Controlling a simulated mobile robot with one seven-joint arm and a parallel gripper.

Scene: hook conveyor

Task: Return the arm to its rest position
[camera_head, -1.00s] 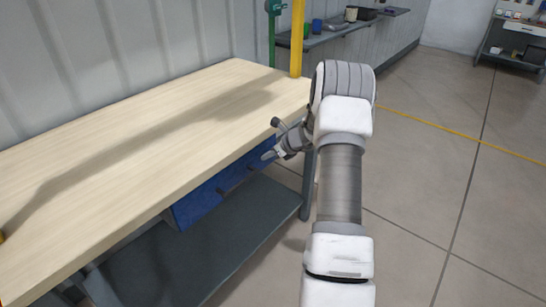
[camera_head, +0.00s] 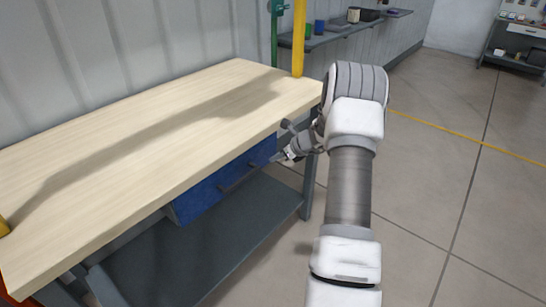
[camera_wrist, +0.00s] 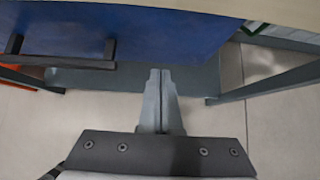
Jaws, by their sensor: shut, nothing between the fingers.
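My gripper (camera_wrist: 161,100) shows in the wrist view with its two grey fingers together and nothing between them. In the head view my gripper (camera_head: 284,155) is beside the workbench's right front edge, below the level of the top, near the blue drawer (camera_head: 222,187). In the wrist view the blue drawer front (camera_wrist: 150,30) lies ahead of the fingers. Its dark handle (camera_wrist: 62,60) is to the left of the fingers, apart from them. My arm stretches forward over the floor to the right of the bench.
The wooden workbench top (camera_head: 130,140) is bare. A grey lower shelf (camera_head: 200,240) lies under it. A yellow post (camera_head: 298,38) stands at its far corner. A wall shelf (camera_head: 335,33) holds several small items. The floor (camera_head: 440,170) to the right is open.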

